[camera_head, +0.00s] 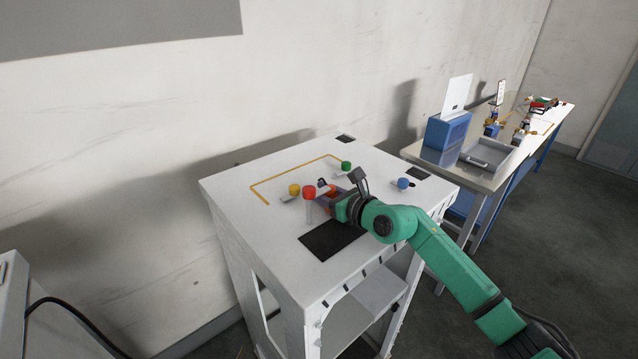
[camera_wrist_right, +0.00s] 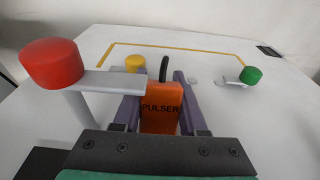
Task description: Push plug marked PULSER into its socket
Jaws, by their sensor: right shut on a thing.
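The orange plug marked PULSER (camera_wrist_right: 161,108) is upright between the purple fingers of my right gripper (camera_wrist_right: 157,88), with a dark cable or loop rising from its top. In the head view my right gripper (camera_head: 329,197) is low over the white table, beside the red knob. It is shut on the plug, and a bit of orange shows there. I cannot make out the plug's socket in either view; the gripper may hide it. My left gripper is not in view.
A red knob (camera_wrist_right: 51,63) on a post with a grey lever stands close left of the gripper. Yellow (camera_head: 294,189), green (camera_head: 346,166) and blue (camera_head: 403,183) knobs stand around on the white table (camera_head: 240,190). A black patch (camera_head: 330,240) lies in front. A second table (camera_head: 488,178) is at right.

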